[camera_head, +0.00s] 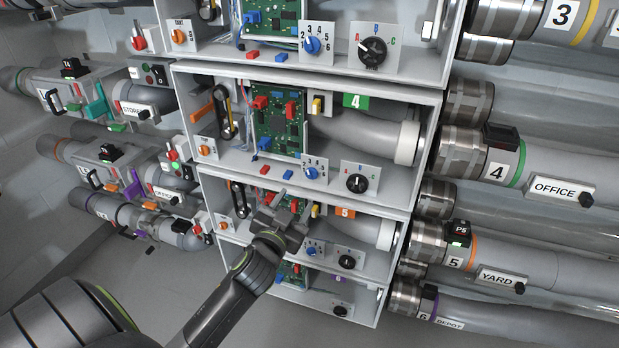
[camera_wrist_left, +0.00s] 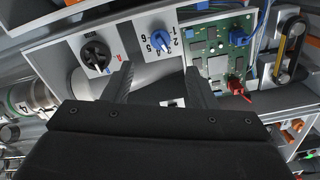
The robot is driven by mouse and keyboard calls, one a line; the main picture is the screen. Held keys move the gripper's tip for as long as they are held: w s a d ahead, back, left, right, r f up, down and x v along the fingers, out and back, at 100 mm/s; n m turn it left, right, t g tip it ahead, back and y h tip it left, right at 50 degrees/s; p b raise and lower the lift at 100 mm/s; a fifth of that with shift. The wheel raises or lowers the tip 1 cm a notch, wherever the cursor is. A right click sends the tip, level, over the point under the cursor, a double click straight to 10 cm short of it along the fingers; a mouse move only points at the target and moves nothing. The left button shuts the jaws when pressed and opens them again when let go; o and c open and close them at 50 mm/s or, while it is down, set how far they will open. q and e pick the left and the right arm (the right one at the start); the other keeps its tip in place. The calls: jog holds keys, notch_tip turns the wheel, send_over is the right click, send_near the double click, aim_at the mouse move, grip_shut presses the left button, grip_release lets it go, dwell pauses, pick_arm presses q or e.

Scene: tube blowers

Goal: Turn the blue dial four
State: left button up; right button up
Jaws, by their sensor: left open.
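Blue dial four (camera_head: 311,173) is on the white numbered plate of the box with the green 4 label (camera_head: 356,102). My left gripper (camera_head: 285,204) is just below and left of that dial in the head view, in front of the box with the orange 5 label. In the left wrist view, a blue dial (camera_wrist_left: 160,41) on a numbered plate lies just beyond the fingertips, roughly between them. My left gripper (camera_wrist_left: 158,80) is open there, with nothing between its fingers and apart from the dial. My right gripper does not show.
A black A-B-C dial (camera_head: 357,183) sits right of the blue dial, and also shows in the left wrist view (camera_wrist_left: 95,54). A green circuit board (camera_head: 277,122) with red and blue plugs is at the left. Other boxes with similar dials are above and below.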

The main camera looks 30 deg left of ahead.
aim_at(311, 177)
pick_arm(q)
jog(key=x, duration=1)
jog(key=shift+w, duration=0.1)
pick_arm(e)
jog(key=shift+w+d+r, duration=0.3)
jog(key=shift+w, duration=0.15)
pick_arm(q)
jog(key=shift+c, duration=0.4)
jog(key=shift+d, duration=0.1)
jog(key=c, duration=0.9)
jog(key=shift+m+p, duration=0.4)
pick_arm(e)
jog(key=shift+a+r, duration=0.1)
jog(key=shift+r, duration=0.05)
pick_arm(q)
jog(key=m+p, duration=0.1)
jog(key=m, duration=0.1)
jog(key=shift+m, duration=0.3)
jog(key=shift+f+m+p, duration=0.1)
jog(key=shift+m+p, duration=0.7)
jog(key=shift+m, duration=1.4)
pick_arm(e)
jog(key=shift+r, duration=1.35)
